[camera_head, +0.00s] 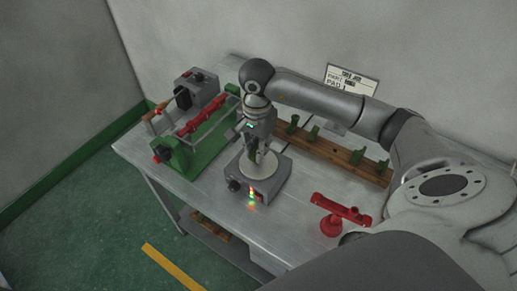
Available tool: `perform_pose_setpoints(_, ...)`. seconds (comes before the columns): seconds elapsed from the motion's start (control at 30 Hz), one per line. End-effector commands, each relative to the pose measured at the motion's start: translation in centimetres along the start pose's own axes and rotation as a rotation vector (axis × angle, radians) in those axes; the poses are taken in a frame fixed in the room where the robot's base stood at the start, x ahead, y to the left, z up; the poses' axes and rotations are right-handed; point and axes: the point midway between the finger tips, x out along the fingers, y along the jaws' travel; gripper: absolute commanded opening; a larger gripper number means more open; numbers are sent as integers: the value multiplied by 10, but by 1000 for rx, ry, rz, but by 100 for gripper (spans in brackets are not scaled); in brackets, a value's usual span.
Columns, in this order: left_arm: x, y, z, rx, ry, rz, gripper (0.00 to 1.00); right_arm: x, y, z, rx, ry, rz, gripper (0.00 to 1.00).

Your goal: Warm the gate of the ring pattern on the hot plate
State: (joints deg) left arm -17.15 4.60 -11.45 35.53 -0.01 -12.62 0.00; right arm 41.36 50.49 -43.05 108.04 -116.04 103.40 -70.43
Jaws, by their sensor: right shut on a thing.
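The hot plate (268,190) is a grey box with a pale round top, a dark knob and lit green, yellow and red lights on its front. It stands near the table's front edge, left of centre. My right gripper (258,153) points straight down over the round top, its tips just above or at the surface. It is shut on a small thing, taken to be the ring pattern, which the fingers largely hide. I cannot tell whether its gate touches the plate. My left gripper is not in view.
A green-framed machine with red parts (203,115) stands at the left. A wooden rack (335,152) with several green pieces lies behind, partly under my right arm. A red stand (332,222) is at the right front. A sign card (350,80) stands at the back.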

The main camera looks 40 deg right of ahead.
Motion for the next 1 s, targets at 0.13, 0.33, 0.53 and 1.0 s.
perform_pose_setpoints(0.13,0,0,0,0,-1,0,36,0,0,0,0,0,0,0)
perform_pose_setpoints(0.33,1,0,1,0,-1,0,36,0,0,0,0,0,0,0)
perform_pose_setpoints(0.53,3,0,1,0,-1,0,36,1,0,0,0,0,0,0)
perform_pose_setpoints(1.0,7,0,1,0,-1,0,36,2,0,0,0,0,2,0)
